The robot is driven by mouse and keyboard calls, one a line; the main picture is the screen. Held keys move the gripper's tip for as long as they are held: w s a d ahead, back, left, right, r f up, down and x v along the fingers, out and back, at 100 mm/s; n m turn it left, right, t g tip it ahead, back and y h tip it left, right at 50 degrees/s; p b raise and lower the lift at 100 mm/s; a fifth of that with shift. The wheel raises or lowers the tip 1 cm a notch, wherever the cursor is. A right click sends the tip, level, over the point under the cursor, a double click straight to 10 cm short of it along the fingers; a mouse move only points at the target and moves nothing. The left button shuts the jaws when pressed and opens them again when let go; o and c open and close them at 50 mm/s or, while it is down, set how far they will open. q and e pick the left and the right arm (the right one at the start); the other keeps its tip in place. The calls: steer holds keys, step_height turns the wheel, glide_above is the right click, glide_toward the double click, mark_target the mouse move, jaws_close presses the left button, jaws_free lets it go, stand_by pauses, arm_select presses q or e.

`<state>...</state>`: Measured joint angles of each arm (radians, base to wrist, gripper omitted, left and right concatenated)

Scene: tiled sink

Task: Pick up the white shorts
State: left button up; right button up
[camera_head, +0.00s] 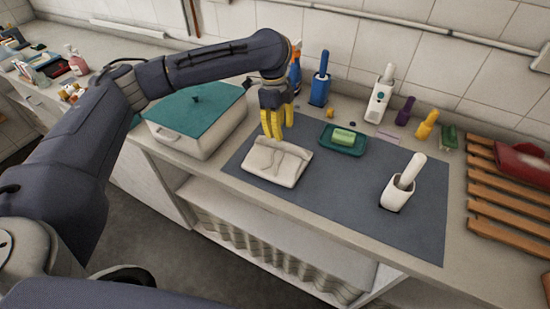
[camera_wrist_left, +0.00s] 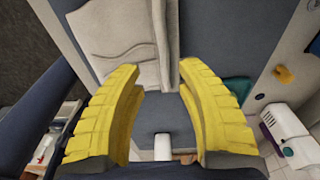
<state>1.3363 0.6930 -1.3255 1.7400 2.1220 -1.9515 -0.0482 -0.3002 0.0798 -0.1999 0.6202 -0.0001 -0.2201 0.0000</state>
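The white shorts (camera_head: 272,163) lie folded and flat on the dark grey mat (camera_head: 330,205), near its left end. In the left wrist view the pale cloth of the shorts (camera_wrist_left: 122,40) fills the upper middle, with a wavy crease and a raised edge. My left gripper (camera_head: 277,124) has yellow fingers pointing down over the far edge of the shorts. In the left wrist view its two fingers (camera_wrist_left: 158,78) are spread, with nothing gripped between them. I cannot tell whether the fingertips touch the cloth. My right gripper does not show.
A white bin with a teal lid (camera_head: 200,103) stands left of the mat. A green soap dish (camera_head: 343,140) and a white brush holder (camera_head: 398,189) are to the right. Bottles stand along the wall. A wooden slatted rack (camera_head: 510,195) is at far right.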

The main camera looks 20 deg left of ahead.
mark_target(274, 157)
arm_select(q)
steer(key=shift+w+d+f, duration=0.15)
steer(key=shift+d+f, duration=0.05)
steer(key=shift+f, duration=1.2)
steer(key=shift+w+d+f, duration=0.1)
steer(key=shift+d+f, duration=0.1)
steer(key=shift+f, duration=1.15)
steer(key=shift+o, duration=0.3)
jaws_close()
